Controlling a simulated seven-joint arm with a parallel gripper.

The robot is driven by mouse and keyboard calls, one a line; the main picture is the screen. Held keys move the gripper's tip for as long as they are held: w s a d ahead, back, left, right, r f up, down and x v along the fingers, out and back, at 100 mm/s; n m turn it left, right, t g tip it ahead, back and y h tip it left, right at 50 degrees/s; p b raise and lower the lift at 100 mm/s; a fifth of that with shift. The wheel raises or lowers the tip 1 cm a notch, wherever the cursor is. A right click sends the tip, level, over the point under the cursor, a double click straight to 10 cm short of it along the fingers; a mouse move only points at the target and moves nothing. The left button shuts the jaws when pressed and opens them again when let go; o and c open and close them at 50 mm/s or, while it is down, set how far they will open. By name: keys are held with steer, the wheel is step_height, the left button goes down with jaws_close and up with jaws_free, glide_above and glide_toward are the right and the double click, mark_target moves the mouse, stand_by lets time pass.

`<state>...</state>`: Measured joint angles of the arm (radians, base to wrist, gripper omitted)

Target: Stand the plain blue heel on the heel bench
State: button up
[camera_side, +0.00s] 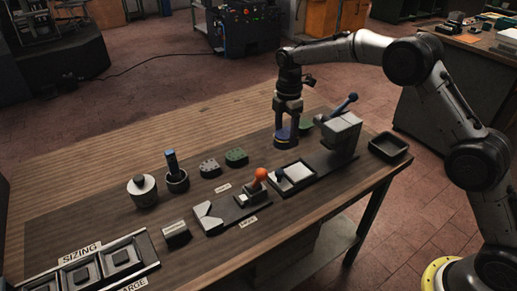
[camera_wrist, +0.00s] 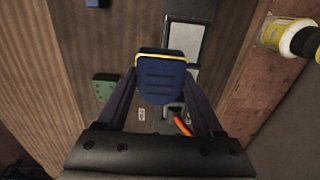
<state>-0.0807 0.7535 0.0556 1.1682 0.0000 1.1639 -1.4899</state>
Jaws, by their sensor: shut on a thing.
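My gripper (camera_side: 286,128) is over the far part of the workbench in the side view, pointing down. It is shut on a dark blue heel (camera_side: 285,142). In the wrist view the blue heel (camera_wrist: 162,88) sits between the two fingers, with ridges across its face and a yellow line along its far edge. I cannot tell whether its underside touches the bench. No part in view is clearly marked as the heel bench. A pale plate on a dark base (camera_side: 297,173) lies in front of my gripper, beside a grey press (camera_side: 338,140).
The press has a blue-handled lever (camera_side: 345,104). A green block (camera_side: 236,157) and a grey block (camera_side: 210,168) lie left of my gripper. An orange-knobbed device (camera_side: 259,178) stands nearer the front. A black tray (camera_side: 390,146) is at the right. Sizing trays (camera_side: 105,264) are front left.

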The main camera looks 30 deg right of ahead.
steer(key=w+f, duration=0.4)
steer(key=w, duration=0.1)
steer(key=w+f, duration=0.2)
steer(key=w, duration=0.1)
steer(key=shift+w+a+f, duration=0.15)
steer(key=shift+a+f, duration=0.2)
steer(key=shift+f, duration=0.05)
steer(key=shift+w+f, duration=0.3)
steer(key=shift+f, duration=1.6)
steer(key=shift+f, duration=0.15)
steer(key=o, duration=1.4)
